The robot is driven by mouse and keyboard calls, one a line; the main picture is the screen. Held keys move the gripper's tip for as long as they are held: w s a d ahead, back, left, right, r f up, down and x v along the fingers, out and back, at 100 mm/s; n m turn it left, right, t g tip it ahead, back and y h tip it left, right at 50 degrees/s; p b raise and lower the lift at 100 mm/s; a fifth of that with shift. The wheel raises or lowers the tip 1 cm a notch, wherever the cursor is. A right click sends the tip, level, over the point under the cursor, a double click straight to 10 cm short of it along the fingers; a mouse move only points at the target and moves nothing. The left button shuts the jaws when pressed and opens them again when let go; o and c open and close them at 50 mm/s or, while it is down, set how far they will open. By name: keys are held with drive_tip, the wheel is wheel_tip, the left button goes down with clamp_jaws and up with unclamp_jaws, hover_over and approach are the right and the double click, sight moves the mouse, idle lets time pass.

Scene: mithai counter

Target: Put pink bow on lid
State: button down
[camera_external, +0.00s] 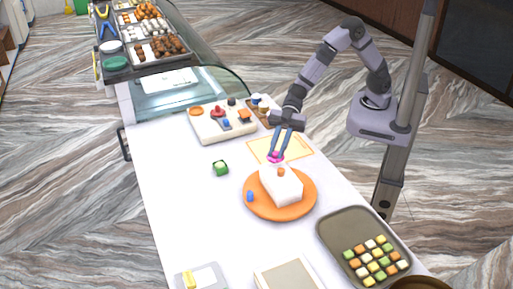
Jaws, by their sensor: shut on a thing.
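The pink bow (275,158) is small and bright, between the fingertips of my gripper (276,154), which points down and is shut on it. The bow shows just above the white box in the picture, over the near edge of a pale orange sheet; its height above the table I cannot tell. A white box (286,190), its top likely the lid, sits on a round orange plate (305,200). A small orange piece (281,171) is on the box's top. The fingers partly hide the bow.
A blue piece (250,196) is on the plate's left side. A white tray (205,132) with small items is behind; a tray (331,224) of sweets is front right.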

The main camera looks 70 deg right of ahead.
drive_tip(key=shift+f, duration=1.45)
drive_tip(key=shift+f, duration=0.15)
drive_tip(key=c, duration=1.6)
unclamp_jaws()
drive_tip(key=shift+c, duration=0.2)
drive_tip(key=shift+r, duration=0.2)
drive_tip(key=b+v, duration=0.1)
drive_tip(key=v, duration=1.1)
